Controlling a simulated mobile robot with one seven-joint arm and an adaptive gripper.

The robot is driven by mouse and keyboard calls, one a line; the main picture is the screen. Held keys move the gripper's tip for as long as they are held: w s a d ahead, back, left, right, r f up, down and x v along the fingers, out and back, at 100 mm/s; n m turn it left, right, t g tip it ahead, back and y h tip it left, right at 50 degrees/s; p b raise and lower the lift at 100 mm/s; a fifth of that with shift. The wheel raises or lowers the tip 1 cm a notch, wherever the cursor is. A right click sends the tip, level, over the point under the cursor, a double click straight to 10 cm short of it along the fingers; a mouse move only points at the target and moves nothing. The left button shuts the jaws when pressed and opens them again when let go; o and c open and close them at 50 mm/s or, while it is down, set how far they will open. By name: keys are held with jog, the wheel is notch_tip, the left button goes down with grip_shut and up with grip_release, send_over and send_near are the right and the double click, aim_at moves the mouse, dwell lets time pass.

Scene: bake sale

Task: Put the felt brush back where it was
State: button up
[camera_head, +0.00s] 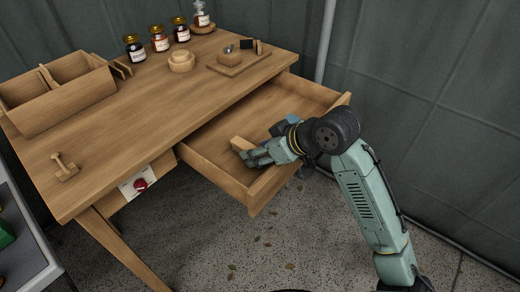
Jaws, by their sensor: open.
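My gripper (250,156) is open and low inside the pulled-out wooden drawer (214,158), near its front. A small light wooden block (242,144) is right at the fingertips. I cannot tell whether it touches them or whether it is the felt brush, as the fingers cover part of it. A small black block (246,44) sits on a wooden tray (236,66) at the back right of the desk. It may be a felt piece, but it is too small to tell.
The desk's middle is clear. A wall stands behind.

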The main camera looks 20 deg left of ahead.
jog(key=v, duration=1.2)
jog(key=shift+a+r, duration=0.1)
